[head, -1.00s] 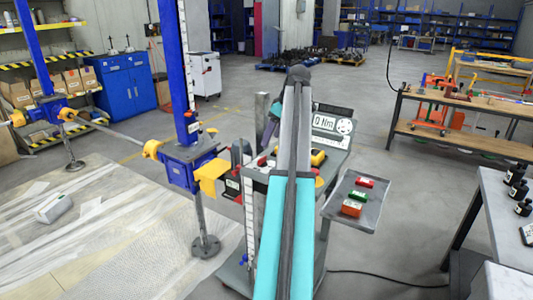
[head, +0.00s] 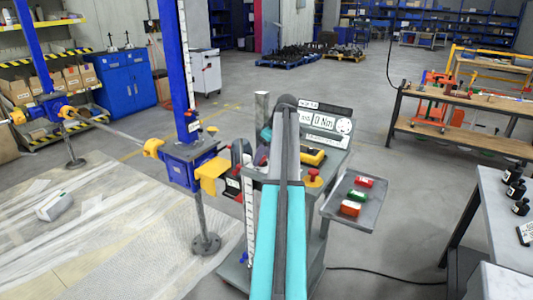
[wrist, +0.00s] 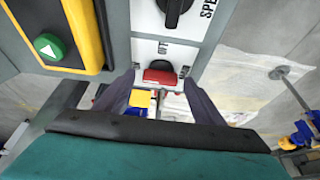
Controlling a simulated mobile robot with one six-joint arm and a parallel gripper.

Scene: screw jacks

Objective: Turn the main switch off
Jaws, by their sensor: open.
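The main switch, a red rocker (wrist: 160,76) on a light panel, is in the upper middle of the wrist view, with a small label above it. My gripper (wrist: 159,92) is open and empty, with one dark finger on each side of the red rocker. I cannot tell whether a finger touches it. In the head view my own arm covers much of the control cart (head: 331,160), and I cannot make out the red rocker there.
A black speed knob (wrist: 174,10) sits above the rocker. A yellow-black box with a green button (wrist: 48,46) is at upper left. The cart also carries a red stop button (head: 314,177) and a tray (head: 338,207) of small boxes. A blue screw jack (head: 190,160) stands left.

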